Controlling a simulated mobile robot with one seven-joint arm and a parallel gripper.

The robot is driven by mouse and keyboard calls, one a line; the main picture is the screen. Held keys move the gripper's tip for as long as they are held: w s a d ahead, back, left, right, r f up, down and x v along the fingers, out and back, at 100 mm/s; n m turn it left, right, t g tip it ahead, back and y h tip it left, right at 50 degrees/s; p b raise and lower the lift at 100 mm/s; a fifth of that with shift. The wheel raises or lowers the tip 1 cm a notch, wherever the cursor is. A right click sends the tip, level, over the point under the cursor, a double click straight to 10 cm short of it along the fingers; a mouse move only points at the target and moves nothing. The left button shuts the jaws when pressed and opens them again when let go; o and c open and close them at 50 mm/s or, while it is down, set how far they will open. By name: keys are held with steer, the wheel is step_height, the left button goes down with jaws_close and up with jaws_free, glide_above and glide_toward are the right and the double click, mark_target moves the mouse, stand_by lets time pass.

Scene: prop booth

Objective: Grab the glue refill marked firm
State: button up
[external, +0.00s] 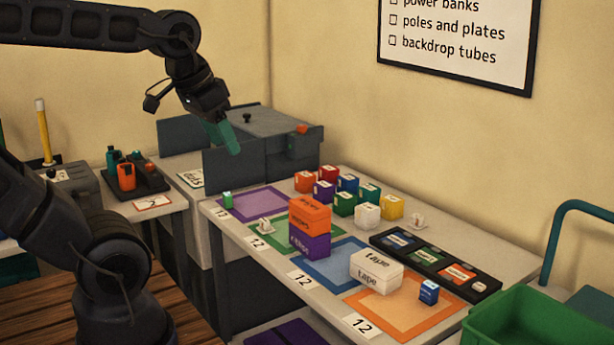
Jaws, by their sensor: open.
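My gripper (226,138) has teal fingers and hangs high in front of the grey cabinet, above the far left end of the table. It is open with nothing visible between its fingers. I cannot read the word firm on anything, so I cannot tell which item is the glue refill marked firm.
The long table (480,248) holds coloured mats, an orange box (310,213) on a purple box (310,243), and a white tape box (376,268). A black tray (382,241) lies at the right. A green bin (545,315) and a grey cabinet (262,140) flank the table.

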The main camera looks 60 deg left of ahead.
steer(key=w+a+f+n+g, duration=0.1)
steer(key=w+a+n, duration=0.3)
steer(key=w+n, duration=0.5)
steer(key=n+g, duration=0.4)
steer(key=n, duration=2.2)
glide_above(265, 220)
step_height(265, 220, down, 27)
steer(key=shift+a+f, duration=0.1)
steer(key=shift+f, duration=5.3)
steer(key=c, duration=0.8)
steer(key=shift+r, duration=0.1)
